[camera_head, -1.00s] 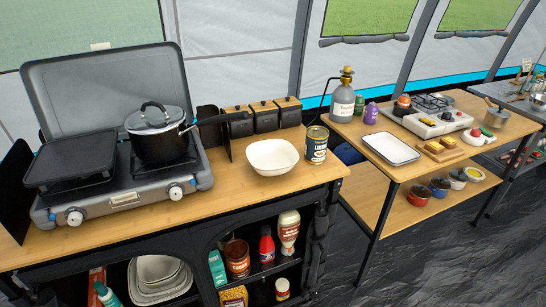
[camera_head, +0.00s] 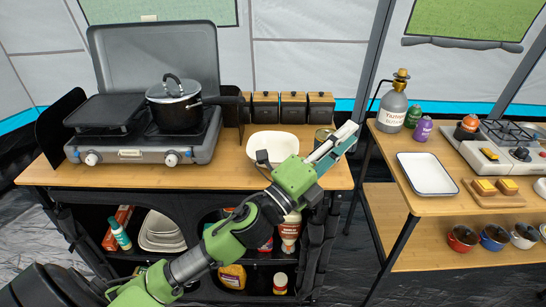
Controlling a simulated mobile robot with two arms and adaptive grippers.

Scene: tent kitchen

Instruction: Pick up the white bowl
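The white bowl (camera_head: 272,138) stands upright on the wooden counter (camera_head: 215,172), to the right of the camp stove. It looks empty, and my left arm hides part of its lower right side. My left gripper (camera_head: 346,133) is in front of the counter's right end, its fingers pointing up and right, past the bowl. The fingers look close together, but the view does not show whether they are open or shut. Nothing is visible between them. My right gripper is out of view.
A stove (camera_head: 142,152) with a lidded black pot (camera_head: 174,105) stands left of the bowl. Dark canisters (camera_head: 293,108) line the back. A second table holds a white tray (camera_head: 432,173) and a gas cylinder (camera_head: 392,108).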

